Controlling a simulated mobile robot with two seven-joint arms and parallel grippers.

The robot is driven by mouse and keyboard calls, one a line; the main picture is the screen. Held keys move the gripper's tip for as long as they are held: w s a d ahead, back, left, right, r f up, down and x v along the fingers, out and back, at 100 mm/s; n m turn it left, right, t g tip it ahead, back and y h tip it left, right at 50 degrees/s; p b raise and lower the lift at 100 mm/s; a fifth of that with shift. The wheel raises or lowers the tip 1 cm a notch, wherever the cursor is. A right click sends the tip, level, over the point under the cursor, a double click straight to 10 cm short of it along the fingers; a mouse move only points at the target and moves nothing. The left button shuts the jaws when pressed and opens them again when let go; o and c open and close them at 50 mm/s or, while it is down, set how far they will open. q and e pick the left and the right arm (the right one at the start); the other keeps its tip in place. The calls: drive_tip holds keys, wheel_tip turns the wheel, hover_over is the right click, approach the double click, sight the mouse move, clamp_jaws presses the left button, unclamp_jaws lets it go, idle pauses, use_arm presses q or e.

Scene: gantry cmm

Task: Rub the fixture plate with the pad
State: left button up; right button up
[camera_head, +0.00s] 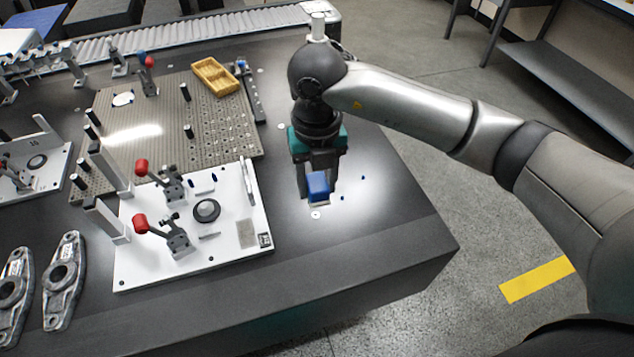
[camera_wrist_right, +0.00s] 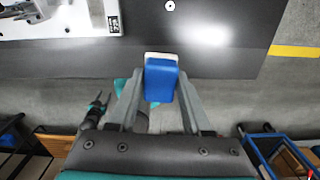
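The pad (camera_head: 318,186) is a blue block with a pale underside; it also shows in the right wrist view (camera_wrist_right: 160,82). My right gripper (camera_head: 319,180) is shut on the pad, with a finger on each side of it (camera_wrist_right: 160,92), and holds it low over the bare right part of the dark table. I cannot tell whether the pad touches the table. The beige plate with rows of holes (camera_head: 225,130), which looks like the fixture plate, lies to the left of and behind the pad, apart from it.
A white plate (camera_head: 150,265) with red-handled clamps stands left of the pad, at the front. A yellow tray (camera_head: 215,76) sits on the holed plate, among several dark posts. Grey metal castings (camera_head: 62,280) lie at the front left. The table's right part (camera_head: 385,225) is clear.

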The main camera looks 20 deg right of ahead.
drive_tip(key=c, duration=0.7)
